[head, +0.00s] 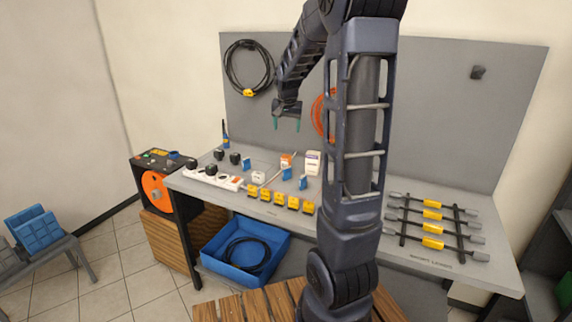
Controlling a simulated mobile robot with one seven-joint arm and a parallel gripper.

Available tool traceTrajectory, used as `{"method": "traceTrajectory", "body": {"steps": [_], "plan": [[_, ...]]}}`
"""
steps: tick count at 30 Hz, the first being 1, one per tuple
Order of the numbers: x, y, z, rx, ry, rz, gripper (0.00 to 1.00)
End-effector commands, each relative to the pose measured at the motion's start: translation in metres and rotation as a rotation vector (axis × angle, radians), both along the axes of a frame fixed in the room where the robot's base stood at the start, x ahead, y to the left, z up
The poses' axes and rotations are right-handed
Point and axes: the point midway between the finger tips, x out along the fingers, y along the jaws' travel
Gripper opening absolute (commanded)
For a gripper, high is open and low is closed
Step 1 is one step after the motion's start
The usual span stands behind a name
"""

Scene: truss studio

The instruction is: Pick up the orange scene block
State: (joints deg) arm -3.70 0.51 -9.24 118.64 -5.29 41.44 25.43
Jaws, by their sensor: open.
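A small orange block (286,160) stands on the grey workbench (335,222), toward its back, left of a white box. I take it for the orange scene block; it is too small to make out its details. My gripper (287,124) hangs above the bench with its two green fingertips pointing down, apart and empty. In the picture it is directly above the orange block, with a clear gap between them. My arm hides part of the bench and back panel to the right.
Close to the block are the white box (312,163), blue pieces (287,174) and a thin rod. Several yellow blocks (279,199) line the front edge. A white strip (213,178) lies left. A rack with yellow-gripped tools (433,229) lies right. A grey panel (430,120) stands behind.

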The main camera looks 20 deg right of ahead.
Motion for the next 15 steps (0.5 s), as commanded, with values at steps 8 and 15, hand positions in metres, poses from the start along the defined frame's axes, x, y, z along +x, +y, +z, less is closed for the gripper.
{"method": "traceTrajectory", "body": {"steps": [8, 15], "plan": [[0.075, -0.018, -0.048, -0.017, 0.009, -0.098, 0.69], [0.134, -0.033, -0.098, -0.041, 0.008, -0.176, 0.69]]}}
